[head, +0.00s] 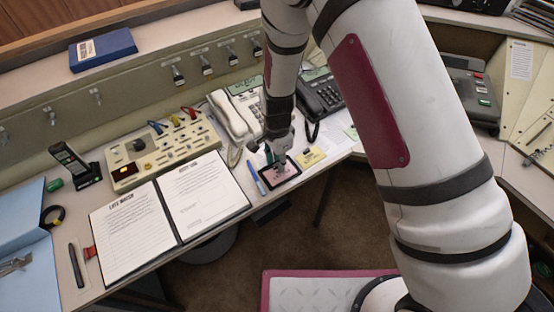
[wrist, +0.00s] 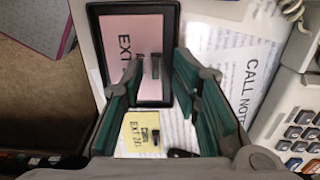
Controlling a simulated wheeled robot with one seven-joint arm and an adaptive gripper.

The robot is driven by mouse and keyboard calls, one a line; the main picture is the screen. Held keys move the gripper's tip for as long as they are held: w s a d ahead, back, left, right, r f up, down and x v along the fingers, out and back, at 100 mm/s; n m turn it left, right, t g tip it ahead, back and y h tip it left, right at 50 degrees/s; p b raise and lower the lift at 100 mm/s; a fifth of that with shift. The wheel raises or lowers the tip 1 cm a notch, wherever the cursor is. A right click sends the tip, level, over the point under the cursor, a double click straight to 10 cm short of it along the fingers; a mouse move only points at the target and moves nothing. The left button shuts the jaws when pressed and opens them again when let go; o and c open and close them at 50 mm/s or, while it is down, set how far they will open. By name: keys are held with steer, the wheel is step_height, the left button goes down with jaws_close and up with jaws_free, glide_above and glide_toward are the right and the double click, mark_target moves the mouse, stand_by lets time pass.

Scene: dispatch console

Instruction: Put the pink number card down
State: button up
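The pink number card (wrist: 115,25), printed with "EXT", lies flat inside a black-rimmed tray (wrist: 174,30) in the wrist view. A small dark grip piece stands on the card. My gripper (wrist: 158,68) has its green-padded fingers spread to either side of that piece, with visible gaps and nothing held. In the head view the pink card (head: 281,175) shows in the black tray (head: 267,185) near the desk's front edge. My gripper (head: 279,161) is just above it and hides part of the card.
A yellow number card (head: 310,156) with a similar grip piece lies beside the tray on white papers. A blue pen (head: 256,178) and an open log book (head: 205,195) lie to the left. Telephones (head: 318,95) stand behind. The desk's front edge is close.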

steer(key=s+d+r+n+t+y, duration=0.1)
steer(key=d+r, duration=0.2)
steer(key=r, duration=0.9)
steer(key=s+d+r+n, duration=0.1)
steer(key=d+r+n, duration=0.15)
steer(key=r, duration=0.95)
steer(key=s+d+r+n+t, duration=0.2)
steer(key=s+d+r+n, duration=0.2)
steer(key=s+d+r, duration=0.3)
steer(key=s+d+r+n+t+h, duration=0.1)
steer(key=s+d+r+n, duration=0.2)
steer(key=s+d+r, duration=0.5)
steer(key=s, duration=0.5)
steer(key=shift+s+n+t, duration=0.35)
steer(key=shift+t, duration=0.05)
